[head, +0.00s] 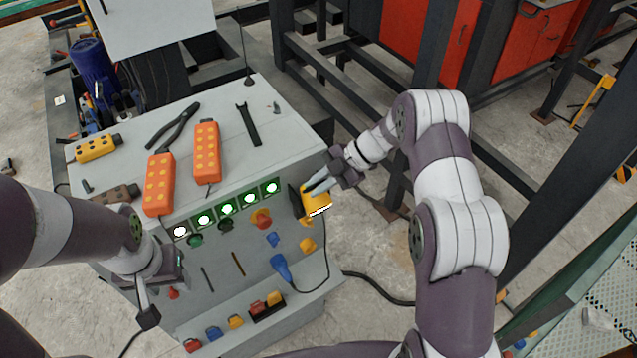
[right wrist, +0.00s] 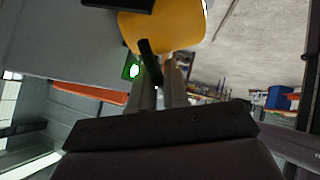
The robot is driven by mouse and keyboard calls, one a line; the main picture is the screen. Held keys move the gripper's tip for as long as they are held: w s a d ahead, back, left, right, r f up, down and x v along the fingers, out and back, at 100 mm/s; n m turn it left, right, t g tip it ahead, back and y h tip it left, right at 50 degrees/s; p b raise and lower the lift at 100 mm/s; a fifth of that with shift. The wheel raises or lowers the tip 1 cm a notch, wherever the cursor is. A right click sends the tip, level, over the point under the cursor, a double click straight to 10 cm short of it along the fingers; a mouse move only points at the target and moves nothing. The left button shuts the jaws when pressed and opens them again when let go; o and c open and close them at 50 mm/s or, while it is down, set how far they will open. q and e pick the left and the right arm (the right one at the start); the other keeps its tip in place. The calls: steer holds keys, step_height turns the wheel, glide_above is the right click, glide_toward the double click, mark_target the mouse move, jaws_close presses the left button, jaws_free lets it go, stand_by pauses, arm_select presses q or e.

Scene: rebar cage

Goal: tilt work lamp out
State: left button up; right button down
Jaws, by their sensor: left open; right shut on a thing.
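The yellow work lamp (head: 318,201) is at the right edge of the grey console, with a bright strip along its lower edge. My right gripper (head: 318,184) reaches its upper side and is shut on the lamp. In the right wrist view the lamp's yellow rounded body (right wrist: 178,28) is just beyond the fingers (right wrist: 160,92), and a dark bar (right wrist: 149,62) runs from it toward them. The exact contact is partly hidden. My left gripper (head: 148,308) is open and apart from the lamp, in front of the console's left side.
The grey console (head: 225,110) carries two orange pendants (head: 207,150), pliers (head: 173,125) and a wrench (head: 249,124). A black cable (head: 375,287) lies on the floor at right.

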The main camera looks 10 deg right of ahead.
steer(key=c, duration=1.3)
jaws_free()
steer(key=shift+o, duration=0.2)
steer(key=b+v, duration=0.6)
steer(key=v, duration=0.6)
steer(key=shift+d+r, duration=0.2)
steer(key=shift+d, duration=0.05)
